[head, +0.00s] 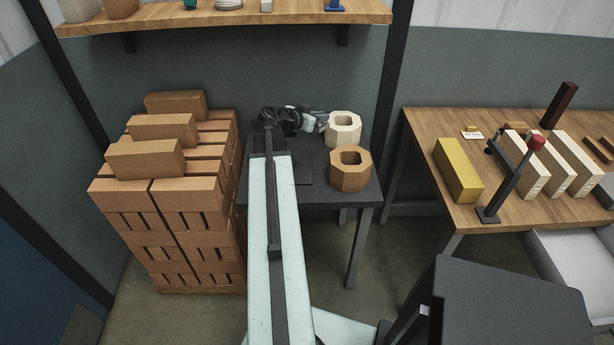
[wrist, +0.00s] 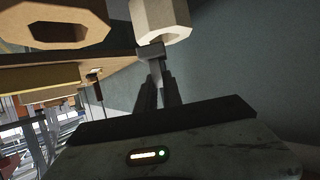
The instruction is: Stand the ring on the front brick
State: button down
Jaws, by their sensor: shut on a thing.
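A cream eight-sided ring (head: 343,118) is at the back right of the dark table, its hole facing up. My gripper (head: 322,121) reaches it from the left and is shut on its wall. In the wrist view, the fingers (wrist: 152,52) meet the cream ring (wrist: 160,18). I cannot tell whether the ring touches the table. A tan eight-sided ring (head: 350,178) stands in front of it; it also shows in the wrist view (wrist: 55,28). On the brick stack at left, three loose bricks lie in a row; the front brick (head: 145,160) is nearest.
The brick stack (head: 180,240) stands left of the dark table (head: 330,194). A shelf (head: 225,18) hangs above. At right, a wooden table (head: 425,130) holds a yellow block (head: 457,170), pale blocks (head: 535,178) and a dark stand with a red knob (head: 536,143).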

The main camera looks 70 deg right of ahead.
aim_at(324, 129)
jog(key=f+b, duration=0.1)
jog(key=f, duration=0.1)
jog(key=d+f+b, duration=0.1)
jog(key=s+f+b, duration=0.1)
jog(key=f, duration=0.1)
jog(key=shift+d+f, duration=0.15)
jog(key=shift+f, duration=0.2)
notch_tip(324, 129, down, 10)
jog(key=b, duration=1)
jog(key=shift+f, duration=0.1)
jog(key=c, duration=1.5)
grip_release()
jog(key=shift+r, duration=0.2)
